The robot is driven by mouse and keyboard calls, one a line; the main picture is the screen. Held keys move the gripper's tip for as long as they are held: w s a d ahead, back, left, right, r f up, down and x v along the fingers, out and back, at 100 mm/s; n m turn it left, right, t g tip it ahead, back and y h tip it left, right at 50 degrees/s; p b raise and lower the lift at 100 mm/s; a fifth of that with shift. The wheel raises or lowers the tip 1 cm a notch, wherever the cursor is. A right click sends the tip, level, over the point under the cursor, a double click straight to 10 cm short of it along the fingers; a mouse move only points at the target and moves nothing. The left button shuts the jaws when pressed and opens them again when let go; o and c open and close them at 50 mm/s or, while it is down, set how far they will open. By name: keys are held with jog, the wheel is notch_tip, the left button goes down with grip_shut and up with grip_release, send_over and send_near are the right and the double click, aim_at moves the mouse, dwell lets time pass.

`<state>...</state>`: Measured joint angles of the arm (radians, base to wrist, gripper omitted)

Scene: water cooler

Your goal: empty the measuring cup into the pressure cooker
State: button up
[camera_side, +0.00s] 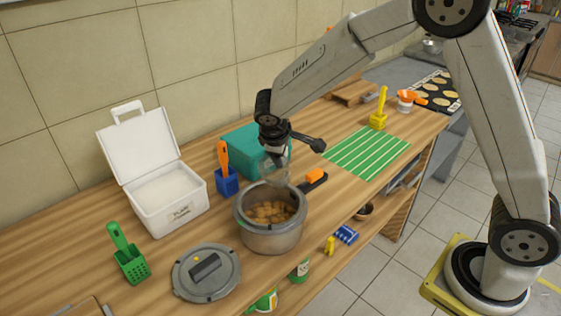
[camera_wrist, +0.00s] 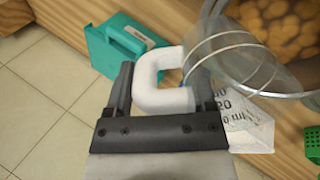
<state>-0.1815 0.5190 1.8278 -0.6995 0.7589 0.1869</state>
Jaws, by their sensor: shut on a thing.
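The measuring cup (camera_side: 274,171) is clear with a white handle (camera_wrist: 150,90). In the wrist view its rim (camera_wrist: 245,50) looks tipped over. My gripper (camera_side: 276,146) is shut on the handle; in the wrist view its dark fingers (camera_wrist: 165,88) stand on either side of it. The cup hangs above the open pressure cooker (camera_side: 258,237), apart from its base. Brown chunks (camera_side: 269,212) lie in the cooker, and such chunks also show past the cup in the wrist view (camera_wrist: 285,25). I cannot tell whether anything is left in the cup.
The cooker lid (camera_side: 206,271) lies on the counter at the front left. A white box (camera_side: 170,200) with an open lid, a green scoop holder (camera_side: 131,265) and a blue holder (camera_side: 227,182) stand left. A teal box (camera_side: 240,145) is behind. A green striped mat (camera_side: 368,152) lies right.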

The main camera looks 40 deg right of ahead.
jog(key=shift+f+g+y, duration=0.3)
jog(key=shift+y, duration=0.1)
jog(key=shift+f+g+y, duration=0.3)
jog(key=shift+f+y, duration=0.05)
jog(key=shift+y, duration=0.15)
jog(key=shift+f+y, duration=0.3)
jog(key=shift+y, duration=0.2)
jog(key=shift+s+a+f+g+y, duration=0.1)
jog(key=shift+a+f+g+y, duration=0.1)
jog(key=shift+f+g+y, duration=0.45)
jog(key=shift+a+f+g+y, duration=0.1)
jog(key=shift+f+g+y, duration=0.2)
jog(key=shift+y, duration=0.25)
dwell(0.3)
jog(key=shift+r, duration=0.15)
dwell(0.4)
